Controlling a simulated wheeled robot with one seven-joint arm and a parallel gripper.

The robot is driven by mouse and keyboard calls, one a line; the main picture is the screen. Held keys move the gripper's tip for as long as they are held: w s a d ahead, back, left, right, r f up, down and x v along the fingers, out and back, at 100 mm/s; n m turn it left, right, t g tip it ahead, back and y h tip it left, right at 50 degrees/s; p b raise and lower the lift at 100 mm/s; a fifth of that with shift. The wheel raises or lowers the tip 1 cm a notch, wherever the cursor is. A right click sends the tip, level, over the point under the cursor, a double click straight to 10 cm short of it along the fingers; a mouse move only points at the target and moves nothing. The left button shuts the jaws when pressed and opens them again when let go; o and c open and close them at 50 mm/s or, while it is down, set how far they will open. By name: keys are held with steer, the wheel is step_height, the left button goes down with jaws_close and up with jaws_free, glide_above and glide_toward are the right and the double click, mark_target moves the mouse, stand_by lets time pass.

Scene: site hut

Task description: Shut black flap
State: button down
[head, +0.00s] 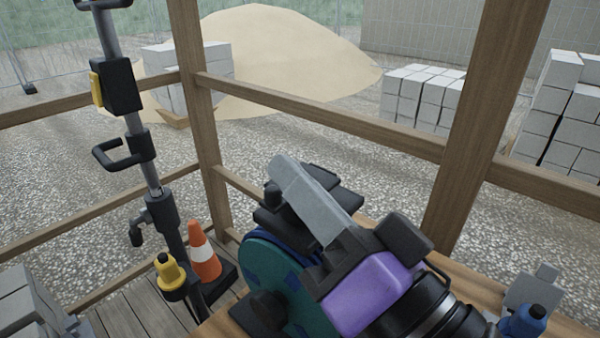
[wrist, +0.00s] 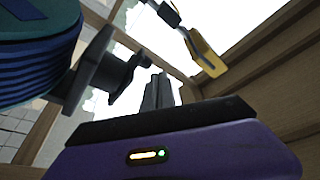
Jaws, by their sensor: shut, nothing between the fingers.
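My gripper (head: 281,167) has a purple and black body and long grey fingers, pressed together and pointing up and left in the head view. The fingers (wrist: 158,90) also show in the wrist view, with nothing between them. Flat black parts (head: 347,197) show just behind the fingers; the black flap seems to be among them, but the fingers hide part and I cannot tell its angle or whether I touch it. A teal round reel-like body (head: 268,262) stands below and left of the fingers. It shows in the wrist view (wrist: 35,45) with a black bracket-like part (wrist: 98,68).
A wooden bench top (head: 480,285) lies under and right of my arm, with a blue-capped item (head: 523,320) at its right. Left stand a black pole stand (head: 160,208), an orange cone (head: 204,262) and a yellow bottle-like item (head: 168,270). Wooden posts and rails (head: 320,115) border the hut.

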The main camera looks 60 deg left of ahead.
steer(key=shift+s+f+b, duration=0.25)
steer(key=shift+f+b, duration=0.1)
steer(key=shift+f, duration=0.3)
steer(key=shift+s+f, duration=0.1)
steer(key=shift+f, duration=0.15)
